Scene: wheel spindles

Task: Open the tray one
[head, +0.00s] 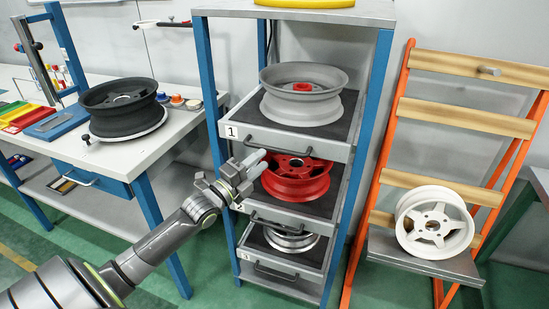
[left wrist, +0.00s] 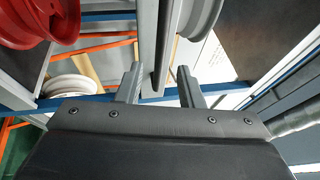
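Tray one (head: 243,131), marked with a "1", is the top tray of the blue-framed rack and carries a grey wheel (head: 304,95). Its dark bar handle (head: 280,149) runs along its front. My left gripper (head: 260,163) is open at the left part of this front, just below and close to the handle. In the left wrist view, the two fingers (left wrist: 160,88) stand apart, with a grey edge of the tray (left wrist: 157,40) seen between and beyond them. I cannot tell whether they touch the handle. My right gripper is not in view.
Below are a tray with a red wheel (head: 297,178) and a tray with a silver wheel (head: 291,238). A workbench (head: 125,152) with a black wheel (head: 123,108) stands left. An orange rack (head: 390,145) with a white wheel (head: 434,221) stands right.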

